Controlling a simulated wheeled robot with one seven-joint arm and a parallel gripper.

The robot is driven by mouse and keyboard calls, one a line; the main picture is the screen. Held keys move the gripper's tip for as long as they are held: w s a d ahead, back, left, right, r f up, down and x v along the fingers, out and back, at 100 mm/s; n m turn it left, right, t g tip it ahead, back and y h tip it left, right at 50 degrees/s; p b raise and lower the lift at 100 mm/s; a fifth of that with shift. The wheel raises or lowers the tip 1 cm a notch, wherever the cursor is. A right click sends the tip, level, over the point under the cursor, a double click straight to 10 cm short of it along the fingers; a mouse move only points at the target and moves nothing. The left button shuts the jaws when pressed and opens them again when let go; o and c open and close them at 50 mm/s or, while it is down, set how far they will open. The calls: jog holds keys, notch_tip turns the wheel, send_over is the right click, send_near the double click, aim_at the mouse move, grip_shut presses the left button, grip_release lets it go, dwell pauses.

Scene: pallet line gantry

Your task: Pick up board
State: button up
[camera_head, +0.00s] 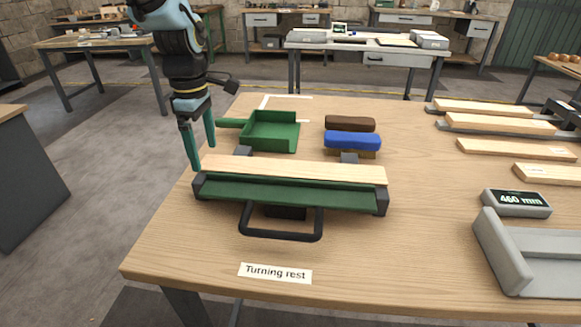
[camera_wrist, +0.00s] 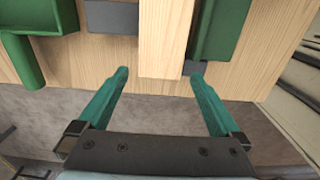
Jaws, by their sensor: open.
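A pale wooden board (camera_head: 295,169) lies lengthwise on the green turning rest (camera_head: 285,193), which has dark end brackets and a black front handle. My gripper (camera_head: 204,157) is open and empty, pointing down at the board's left end. In the wrist view, my gripper (camera_wrist: 159,73) has its teal fingertips on either side of the end of the board (camera_wrist: 165,35), with gaps showing. I cannot tell their exact height against the board. The green rest (camera_wrist: 220,25) also shows there beside the board.
A green dustpan (camera_head: 270,131) and a brown and a blue brush (camera_head: 352,140) lie behind the rest. Several other boards (camera_head: 510,149) lie at the right. A "460 mm" display (camera_head: 516,203) and a grey tray (camera_head: 530,270) stand at the front right. The front left tabletop is clear.

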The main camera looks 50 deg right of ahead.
jog(key=shift+f, duration=1.25)
jog(key=shift+r, duration=0.1)
grip_shut()
